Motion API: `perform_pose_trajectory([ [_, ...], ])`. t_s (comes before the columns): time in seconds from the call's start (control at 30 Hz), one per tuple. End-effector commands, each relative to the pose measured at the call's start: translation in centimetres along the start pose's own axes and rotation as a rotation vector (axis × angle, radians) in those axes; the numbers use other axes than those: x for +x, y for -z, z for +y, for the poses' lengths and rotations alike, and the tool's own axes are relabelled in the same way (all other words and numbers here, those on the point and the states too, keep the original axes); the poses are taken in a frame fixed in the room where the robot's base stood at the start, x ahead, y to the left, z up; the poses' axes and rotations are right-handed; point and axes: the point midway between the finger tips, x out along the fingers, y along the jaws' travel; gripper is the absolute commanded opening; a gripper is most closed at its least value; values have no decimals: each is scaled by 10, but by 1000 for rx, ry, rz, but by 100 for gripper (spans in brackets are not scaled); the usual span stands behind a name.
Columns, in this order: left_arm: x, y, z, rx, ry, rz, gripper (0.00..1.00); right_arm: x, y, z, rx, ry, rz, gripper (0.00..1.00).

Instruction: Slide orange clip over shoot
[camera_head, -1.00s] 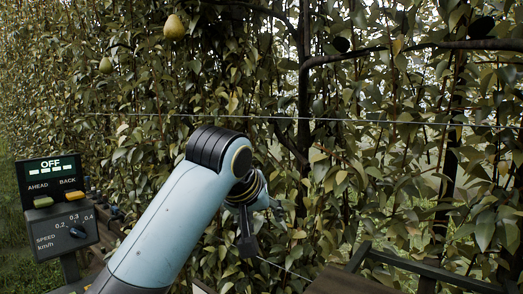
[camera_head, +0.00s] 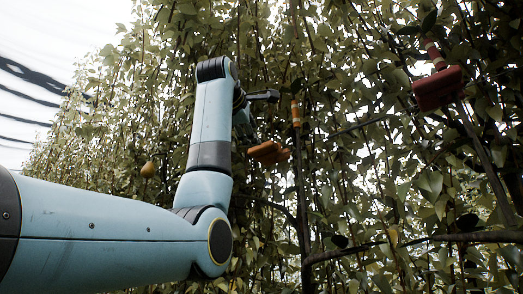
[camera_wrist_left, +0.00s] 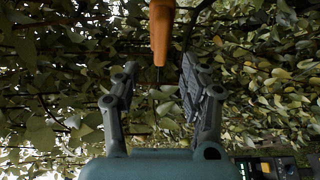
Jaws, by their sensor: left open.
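My left gripper (camera_head: 256,112) is raised among the leaves in the head view, with its fingers apart. An orange block-like piece (camera_head: 268,152) shows just below it. A narrow orange piece (camera_head: 296,112) stands upright on a thin stem to its right. In the left wrist view the open, empty fingers (camera_wrist_left: 158,75) have an orange piece (camera_wrist_left: 160,32) beyond them, near the middle of the top edge. A thin dark rod runs down from that piece. I cannot tell which of the two orange pieces this is. My right gripper is out of view.
A red block (camera_head: 438,90) hangs in the foliage at the upper right, with a small red piece above it. A dark branch (camera_head: 420,240) crosses the lower right. Dense leaves surround the gripper.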

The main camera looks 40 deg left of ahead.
Motion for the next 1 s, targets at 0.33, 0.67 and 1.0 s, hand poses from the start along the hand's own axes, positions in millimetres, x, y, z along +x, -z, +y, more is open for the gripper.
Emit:
perform_pose_trajectory([
  [0.33, 66, 0, 3, 3, 5, 0, 44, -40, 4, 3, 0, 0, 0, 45],
  [0.67, 99, 0, 0, 2, 1, 0, 44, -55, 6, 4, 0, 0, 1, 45],
  [1.0, 100, 0, -1, 3, 1, 0, 32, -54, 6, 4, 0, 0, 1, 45],
])
